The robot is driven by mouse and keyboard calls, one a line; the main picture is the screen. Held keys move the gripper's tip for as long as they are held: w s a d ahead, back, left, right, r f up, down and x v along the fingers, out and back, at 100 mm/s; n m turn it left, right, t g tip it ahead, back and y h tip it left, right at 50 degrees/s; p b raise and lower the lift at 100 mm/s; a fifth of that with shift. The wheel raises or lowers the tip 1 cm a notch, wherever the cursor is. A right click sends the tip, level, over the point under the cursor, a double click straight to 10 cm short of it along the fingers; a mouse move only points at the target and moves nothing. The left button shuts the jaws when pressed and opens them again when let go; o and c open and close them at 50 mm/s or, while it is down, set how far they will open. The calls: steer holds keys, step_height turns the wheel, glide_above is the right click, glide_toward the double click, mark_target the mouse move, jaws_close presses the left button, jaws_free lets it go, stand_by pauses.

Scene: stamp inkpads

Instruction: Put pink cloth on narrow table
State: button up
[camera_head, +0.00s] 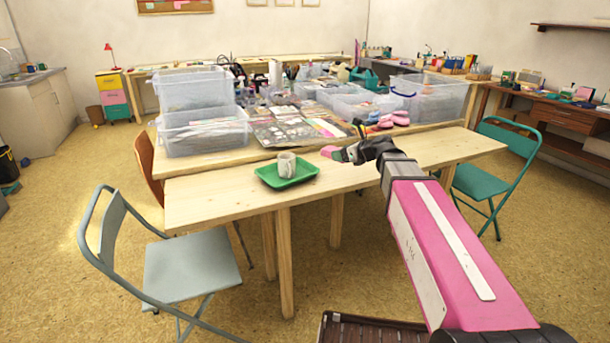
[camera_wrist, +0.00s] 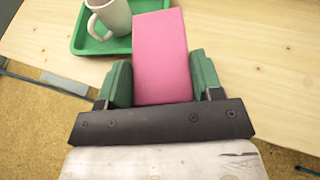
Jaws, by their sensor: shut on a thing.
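The pink cloth (camera_wrist: 162,60) is a flat, box-like folded piece between the green fingers of my gripper (camera_wrist: 163,85) in the wrist view. My gripper is shut on it. In the head view, my gripper (camera_head: 340,154) is over the narrow table, with a bit of pink cloth (camera_head: 328,151) showing at its tip. The narrow table (camera_head: 225,198) is a pale wooden bench at the front. I cannot tell whether the cloth touches the tabletop.
A green tray (camera_head: 272,183) with a white mug (camera_head: 286,165) sits on the narrow table, left of my gripper. Clear bins (camera_head: 205,130) and papers crowd the table behind. Folding chairs stand at the left (camera_head: 190,268) and right (camera_head: 497,180). The narrow table's left end and right part are clear.

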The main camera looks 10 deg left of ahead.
steer(key=shift+w+a+r, duration=0.15)
steer(key=shift+a+r, duration=0.05)
steer(key=shift+a, duration=0.4)
steer(key=shift+w+a, duration=0.15)
steer(key=shift+w, duration=0.05)
glide_above(345, 171)
step_height(345, 171, down, 7)
steer(key=shift+w+r, duration=0.1)
steer(key=shift+w, duration=0.05)
steer(key=shift+f, duration=2)
steer(key=shift+f, duration=0.1)
steer(key=o, duration=0.9)
